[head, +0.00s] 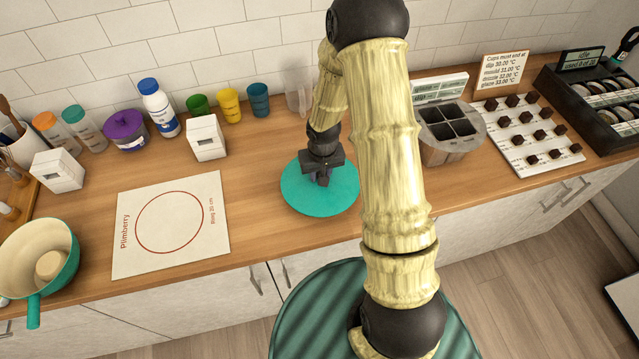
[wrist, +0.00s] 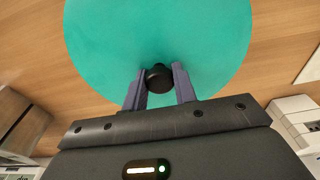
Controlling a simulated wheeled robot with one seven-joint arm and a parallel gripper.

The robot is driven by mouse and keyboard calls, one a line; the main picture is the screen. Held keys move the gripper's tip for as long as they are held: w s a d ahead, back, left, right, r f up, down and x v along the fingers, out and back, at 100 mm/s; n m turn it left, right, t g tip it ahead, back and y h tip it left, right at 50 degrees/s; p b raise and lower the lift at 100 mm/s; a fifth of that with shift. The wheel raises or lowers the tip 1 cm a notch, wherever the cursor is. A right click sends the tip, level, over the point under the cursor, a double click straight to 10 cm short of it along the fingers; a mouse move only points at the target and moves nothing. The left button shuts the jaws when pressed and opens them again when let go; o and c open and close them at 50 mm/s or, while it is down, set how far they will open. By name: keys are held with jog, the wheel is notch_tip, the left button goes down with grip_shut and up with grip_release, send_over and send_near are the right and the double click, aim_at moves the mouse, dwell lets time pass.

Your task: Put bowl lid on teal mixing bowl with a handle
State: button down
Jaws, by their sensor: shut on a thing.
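The bowl lid (head: 308,196) is a flat teal disc with a dark knob, at the middle of the counter. In the wrist view the lid (wrist: 110,40) fills the top, and its black knob (wrist: 158,78) sits between the fingers. My gripper (head: 322,174) is shut on the knob; its fingers (wrist: 159,85) flank it. I cannot tell whether the lid touches the counter or hangs just above it. The teal mixing bowl (head: 68,268) with a handle (head: 33,311) stands at the far left front edge, uncovered, cream inside, with a pale round thing (head: 50,265) in it.
A printed mat (head: 125,255) with a red circle lies between lid and bowl. White boxes (head: 206,140), bottles and cups (head: 229,105) line the back. A grey compartment tub (head: 450,150) and a board of dark cubes (head: 515,150) stand at right.

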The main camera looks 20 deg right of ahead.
jog(key=shift+r+p, duration=1.35)
jog(key=shift+r, duration=0.6)
